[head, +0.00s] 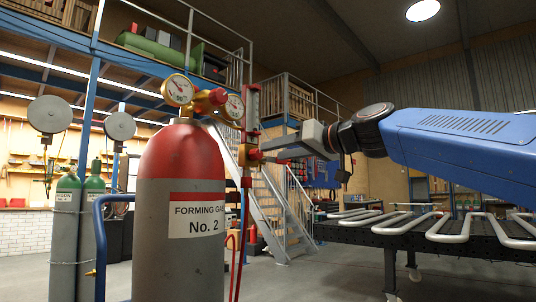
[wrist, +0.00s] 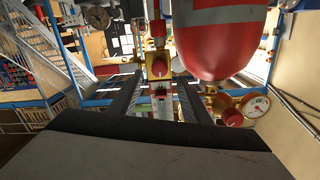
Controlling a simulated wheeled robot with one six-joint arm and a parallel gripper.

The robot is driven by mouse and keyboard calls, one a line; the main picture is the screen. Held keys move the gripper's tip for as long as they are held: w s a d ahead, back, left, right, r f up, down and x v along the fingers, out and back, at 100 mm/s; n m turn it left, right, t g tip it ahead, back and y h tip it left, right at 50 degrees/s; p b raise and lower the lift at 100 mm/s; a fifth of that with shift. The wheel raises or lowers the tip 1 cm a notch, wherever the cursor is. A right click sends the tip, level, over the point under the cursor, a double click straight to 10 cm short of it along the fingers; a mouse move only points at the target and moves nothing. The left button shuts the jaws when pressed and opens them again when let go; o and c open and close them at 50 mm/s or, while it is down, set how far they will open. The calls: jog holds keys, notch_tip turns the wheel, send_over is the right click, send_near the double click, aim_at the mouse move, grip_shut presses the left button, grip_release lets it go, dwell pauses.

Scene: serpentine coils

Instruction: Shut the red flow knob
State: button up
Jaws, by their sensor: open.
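The red flow knob (head: 256,155) sits on the brass block at the bottom of an upright flowmeter (head: 252,104), right of the cylinder's shoulder. In the wrist view, which looks upside down, the knob (wrist: 160,69) faces the camera near the picture's middle. My gripper (head: 279,149) comes in from the right at about the knob's height. In the wrist view its two dark fingers (wrist: 158,88) are spread, one on each side of the line to the knob. The knob appears at or just past the fingertips; I cannot tell whether they touch it.
A red-topped grey cylinder (head: 180,215) labelled Forming Gas No. 2 stands close left of the flowmeter. Its regulator has two gauges (head: 178,89) and another red knob (head: 218,96). A red hose (head: 241,240) hangs below. A dark table with metal coils (head: 460,228) stands at right.

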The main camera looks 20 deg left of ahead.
jog(key=v, duration=1.1)
jog(key=shift+d, duration=0.35)
jog(key=shift+s+f, duration=0.1)
jog(key=shift+f, duration=0.1)
